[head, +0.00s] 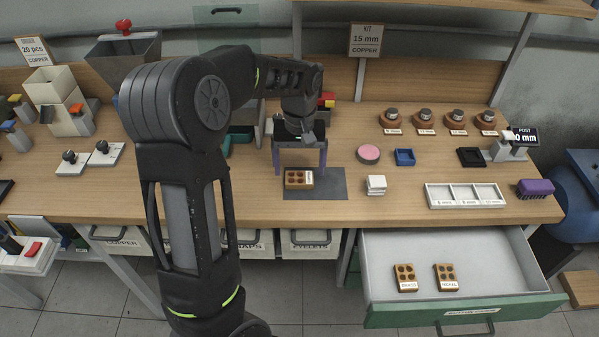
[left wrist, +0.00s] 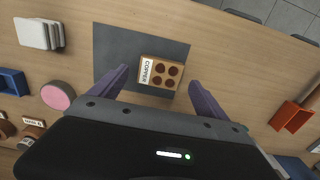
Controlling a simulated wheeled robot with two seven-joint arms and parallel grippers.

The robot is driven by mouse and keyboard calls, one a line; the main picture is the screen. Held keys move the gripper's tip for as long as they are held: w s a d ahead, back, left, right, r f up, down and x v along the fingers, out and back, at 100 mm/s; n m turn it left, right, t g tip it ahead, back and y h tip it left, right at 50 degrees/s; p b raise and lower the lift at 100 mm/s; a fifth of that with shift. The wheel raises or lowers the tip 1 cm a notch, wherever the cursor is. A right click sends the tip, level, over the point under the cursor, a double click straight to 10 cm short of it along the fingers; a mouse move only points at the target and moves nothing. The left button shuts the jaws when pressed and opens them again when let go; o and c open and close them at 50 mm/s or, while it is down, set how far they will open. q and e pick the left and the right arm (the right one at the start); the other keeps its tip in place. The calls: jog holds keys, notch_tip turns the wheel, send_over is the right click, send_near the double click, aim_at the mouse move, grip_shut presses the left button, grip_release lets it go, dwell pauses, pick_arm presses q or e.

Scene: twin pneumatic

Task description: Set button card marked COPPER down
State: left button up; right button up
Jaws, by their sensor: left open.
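The button card marked COPPER (head: 299,179) is a small tan block with several dark brown round buttons and a white label. It lies flat on the grey mat (head: 331,188) on the bench. In the left wrist view the card (left wrist: 160,72) lies between and just beyond my left gripper's fingertips, and its label reads COPPER. My left gripper (head: 300,168) is open, with its two purple fingers (left wrist: 155,88) apart on either side of the card, not visibly touching it. My right gripper does not show.
An open drawer (head: 400,317) below holds two similar cards, labelled BRASS (head: 405,278) and NICKEL (head: 445,277). White squares (head: 376,184), a pink disc (head: 369,154) and a blue tray (head: 404,157) stand right of the mat.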

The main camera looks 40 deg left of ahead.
aim_at(300, 178)
pick_arm(q)
notch_tip(300, 178, up, 9)
jog(key=shift+r, duration=0.2)
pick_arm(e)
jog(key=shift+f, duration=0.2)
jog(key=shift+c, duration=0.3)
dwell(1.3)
